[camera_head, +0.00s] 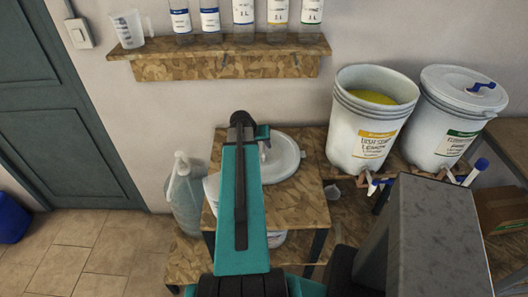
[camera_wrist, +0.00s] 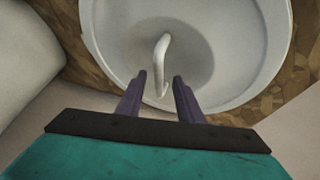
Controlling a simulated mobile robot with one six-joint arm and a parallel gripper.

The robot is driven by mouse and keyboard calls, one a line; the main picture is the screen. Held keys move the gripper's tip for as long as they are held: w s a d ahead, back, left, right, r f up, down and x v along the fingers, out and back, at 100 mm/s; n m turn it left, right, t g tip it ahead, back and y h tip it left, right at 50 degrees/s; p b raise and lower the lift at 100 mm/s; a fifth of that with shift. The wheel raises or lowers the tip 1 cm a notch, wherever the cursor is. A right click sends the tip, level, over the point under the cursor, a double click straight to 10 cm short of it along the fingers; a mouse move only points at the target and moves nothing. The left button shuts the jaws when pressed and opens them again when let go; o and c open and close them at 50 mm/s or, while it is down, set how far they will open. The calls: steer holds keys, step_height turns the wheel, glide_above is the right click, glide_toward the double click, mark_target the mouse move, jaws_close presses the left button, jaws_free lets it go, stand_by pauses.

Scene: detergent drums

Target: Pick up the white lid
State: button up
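The round white lid (camera_head: 289,160) lies on a wooden stand (camera_head: 303,208) below the shelf, partly hidden by my arm. In the wrist view the lid (camera_wrist: 236,75) fills the upper middle, with its upright curved white handle (camera_wrist: 163,55) near the centre. My gripper (camera_wrist: 159,78) is open. Its two dark fingers reach over the lid, one on each side of the handle's near end, with a gap on both sides. In the head view my gripper (camera_head: 262,134) is above the lid, its fingers mostly hidden.
An open white drum (camera_head: 352,120) with yellow contents and a lidded drum (camera_head: 435,125) stand to the right, with taps at their fronts. A wooden shelf (camera_head: 215,66) with bottles and a measuring jug (camera_head: 129,28) is above.

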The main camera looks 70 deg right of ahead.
stand_by(0.4)
jaws_close()
steer(key=shift+r, duration=0.2)
stand_by(0.3)
step_height(320, 180, up, 10)
steer(key=b, duration=0.3)
steer(key=shift+f, duration=0.2)
stand_by(0.3)
stand_by(0.6)
